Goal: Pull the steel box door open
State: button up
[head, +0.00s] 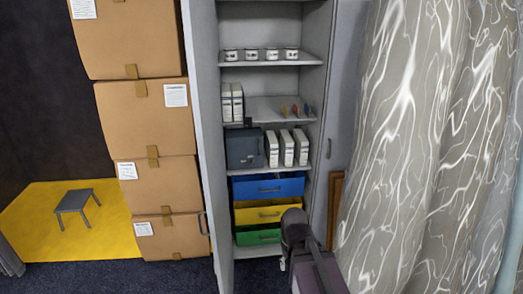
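A dark blue-grey box (243,149), which looks like the steel box, stands on a middle shelf of the open grey cabinet. Its front face looks closed, with a small detail on it too small to make out. Part of my arm shows at the bottom centre, in front of the cabinet's lower right. Nothing of mine touches the box.
White binders (287,148) stand right of the box. Blue (289,186), yellow (245,216) and green (247,239) drawers lie below. The cabinet's left door (205,120) stands open beside stacked cartons (150,119). A patterned curtain (410,130) hangs at right.

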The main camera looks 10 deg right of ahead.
aim_at(240, 151)
jog(key=u, duration=0.05)
jog(key=i, duration=1)
jog(key=z, duration=0.05)
